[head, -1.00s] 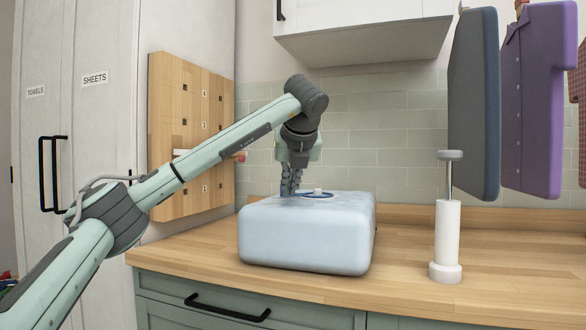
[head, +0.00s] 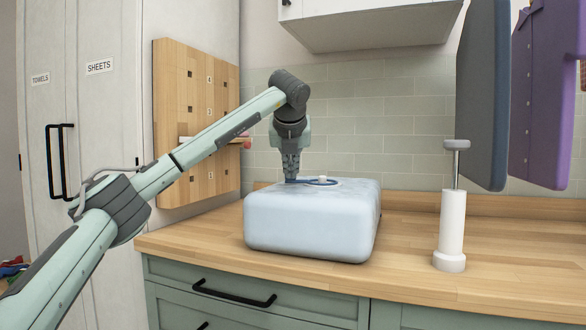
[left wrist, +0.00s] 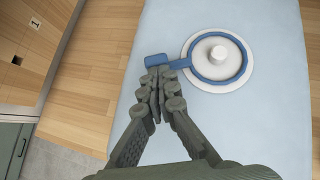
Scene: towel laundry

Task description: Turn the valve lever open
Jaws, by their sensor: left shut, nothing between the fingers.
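A pale blue, cushion-like block (head: 310,226) lies on the wooden counter. On its top is a white round valve (left wrist: 217,58) with a central knob, ringed by a blue lever (left wrist: 157,61) whose tab points left in the left wrist view. The lever also shows in the head view (head: 322,182). My left gripper (head: 291,181) points down at the lever's tab end. In the left wrist view its fingers (left wrist: 158,72) are together and empty, close beside the tab; I cannot tell whether they touch it. My right gripper is not in view.
A white pump-like cylinder (head: 452,225) with a grey knob stands to the right on the counter (head: 410,265). Dark blue (head: 483,95) and purple (head: 540,95) hanging items are at the upper right. A wooden pegboard (head: 195,110) is behind my arm at left.

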